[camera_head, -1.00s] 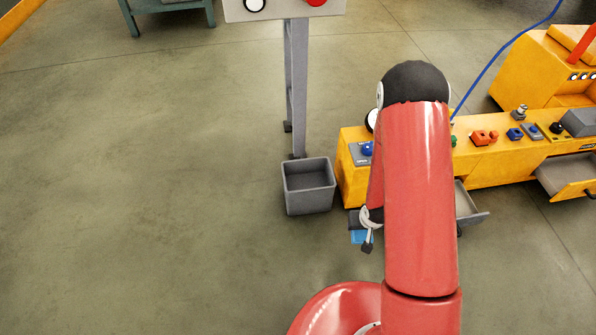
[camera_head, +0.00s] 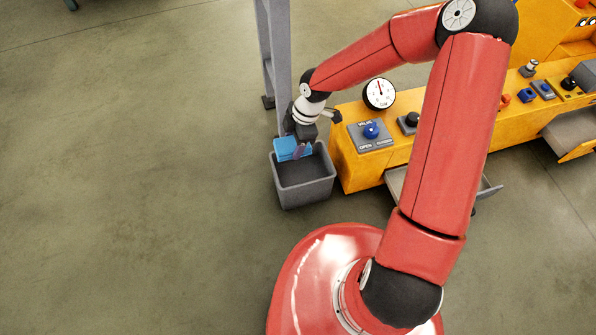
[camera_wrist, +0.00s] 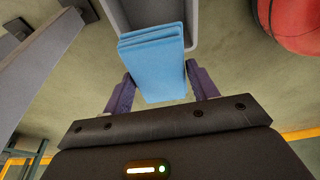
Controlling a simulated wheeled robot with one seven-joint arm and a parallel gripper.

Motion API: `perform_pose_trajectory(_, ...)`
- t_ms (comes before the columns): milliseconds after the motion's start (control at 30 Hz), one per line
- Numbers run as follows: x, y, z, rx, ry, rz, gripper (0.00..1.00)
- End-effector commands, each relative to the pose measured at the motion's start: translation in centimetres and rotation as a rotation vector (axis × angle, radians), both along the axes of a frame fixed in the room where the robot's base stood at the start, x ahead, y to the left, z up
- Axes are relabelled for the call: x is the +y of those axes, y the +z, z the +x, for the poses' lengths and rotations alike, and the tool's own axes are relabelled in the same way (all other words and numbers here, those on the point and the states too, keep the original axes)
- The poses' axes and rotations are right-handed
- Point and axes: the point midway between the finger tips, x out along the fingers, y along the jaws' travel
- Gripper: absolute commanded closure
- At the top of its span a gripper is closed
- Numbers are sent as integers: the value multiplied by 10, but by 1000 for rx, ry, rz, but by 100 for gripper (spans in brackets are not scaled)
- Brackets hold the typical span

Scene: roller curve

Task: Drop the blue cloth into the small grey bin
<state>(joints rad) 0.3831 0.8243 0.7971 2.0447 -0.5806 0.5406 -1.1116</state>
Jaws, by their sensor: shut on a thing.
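The blue cloth (camera_head: 287,149) is folded into a flat stack. My gripper (camera_head: 297,147) is shut on it, and the cloth sits over the back left part of the small grey bin (camera_head: 303,196). In the wrist view the cloth (camera_wrist: 155,58) lies between the two dark fingers of my gripper (camera_wrist: 161,88). Part of the grey bin's wall (camera_wrist: 188,22) shows beyond the cloth. The bin stands upright on the floor, and the part of its inside that I see looks empty. I cannot tell how high the cloth is above the rim.
A grey post (camera_head: 273,60) stands just behind the bin. The yellow console (camera_head: 357,172) is close on the bin's right, with a gauge (camera_head: 379,94), knobs and an open grey drawer (camera_head: 397,184). The floor to the left is clear.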

Motion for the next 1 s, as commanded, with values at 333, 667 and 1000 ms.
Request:
perform_pose_trajectory(333,1,-99,-2,4,-1,0,60)
perform_pose_trajectory(667,1,-137,0,1,-4,0,60)
perform_pose_trajectory(1000,0,-179,-1,1,-4,0,60)
